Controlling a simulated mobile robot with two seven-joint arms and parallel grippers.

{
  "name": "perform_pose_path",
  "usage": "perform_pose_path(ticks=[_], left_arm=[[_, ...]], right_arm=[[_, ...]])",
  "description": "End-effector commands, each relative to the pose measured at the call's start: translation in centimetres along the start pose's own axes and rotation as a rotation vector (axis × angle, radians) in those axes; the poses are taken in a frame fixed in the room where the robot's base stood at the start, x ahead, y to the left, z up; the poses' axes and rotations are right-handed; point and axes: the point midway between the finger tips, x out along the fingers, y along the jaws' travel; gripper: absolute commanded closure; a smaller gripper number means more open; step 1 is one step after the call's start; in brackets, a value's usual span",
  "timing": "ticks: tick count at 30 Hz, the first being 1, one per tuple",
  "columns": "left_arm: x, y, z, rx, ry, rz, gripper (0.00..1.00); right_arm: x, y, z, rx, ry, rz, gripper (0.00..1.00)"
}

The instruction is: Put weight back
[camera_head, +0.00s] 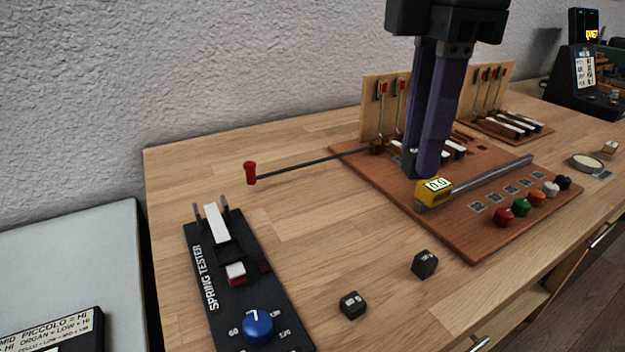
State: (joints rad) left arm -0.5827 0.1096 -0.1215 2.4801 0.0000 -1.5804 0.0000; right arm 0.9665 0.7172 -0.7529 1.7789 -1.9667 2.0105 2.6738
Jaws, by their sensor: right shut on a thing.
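My right gripper (424,168) comes down from the top with its purple fingers pointing at the brown board (455,240). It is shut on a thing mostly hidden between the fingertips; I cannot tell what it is. The tips are just behind a yellow block (434,191) with a small display, at the near end of a grey bar (490,180). Two black cubes with white marks, probably weights, rest on the wooden table: one at the front (352,304), one nearer the board (424,264). My left gripper is not in view.
A spring tester (222,268) with a blue knob stands at the left front. A thin rod with a red end (250,173) sticks out left from the board. Several coloured knobs (535,198) line the board's right side. Bare tabletop (330,225) lies between tester and board.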

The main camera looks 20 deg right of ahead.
Motion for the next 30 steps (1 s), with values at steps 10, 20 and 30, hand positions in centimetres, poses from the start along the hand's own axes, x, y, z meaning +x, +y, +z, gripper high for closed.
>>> perform_pose_path(ticks=[10,20,30], left_arm=[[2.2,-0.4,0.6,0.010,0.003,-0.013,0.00],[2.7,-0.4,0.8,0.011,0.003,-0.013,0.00],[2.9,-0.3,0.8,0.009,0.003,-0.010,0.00]], right_arm=[[10.0,-0.1,0.0,-0.002,-0.001,-0.005,1.00],[13.9,-0.1,0.0,-0.004,0.000,-0.003,1.00],[16.2,0.0,-0.1,-0.005,0.001,0.000,1.00]])
